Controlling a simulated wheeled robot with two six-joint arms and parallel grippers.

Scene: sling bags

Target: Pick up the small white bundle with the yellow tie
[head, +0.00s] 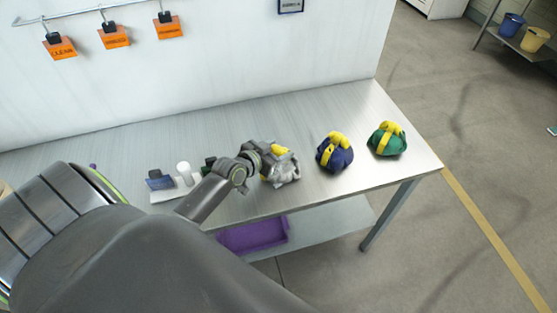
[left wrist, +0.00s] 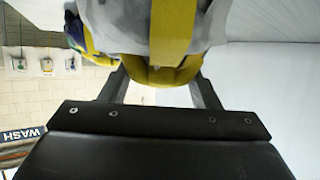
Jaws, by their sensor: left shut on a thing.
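The small white bundle (head: 287,172) with its yellow tie (head: 279,149) is at the middle of the metal table, left of the other bundles. My left gripper (head: 268,155) is at the bundle's upper left side, shut on it. In the left wrist view the bundle's whitish cloth (left wrist: 117,28) and yellow strap fill the top, and the yellow part lies between the two fingers (left wrist: 160,78). Whether the bundle still touches the table I cannot tell. My right gripper is not in view.
A dark blue bundle (head: 336,155) and a green bundle (head: 388,142), both with yellow ties, sit to the right on the table (head: 330,103). Small items, including a white cylinder (head: 185,171), stand left of the gripper. A purple bin (head: 253,236) is on the lower shelf.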

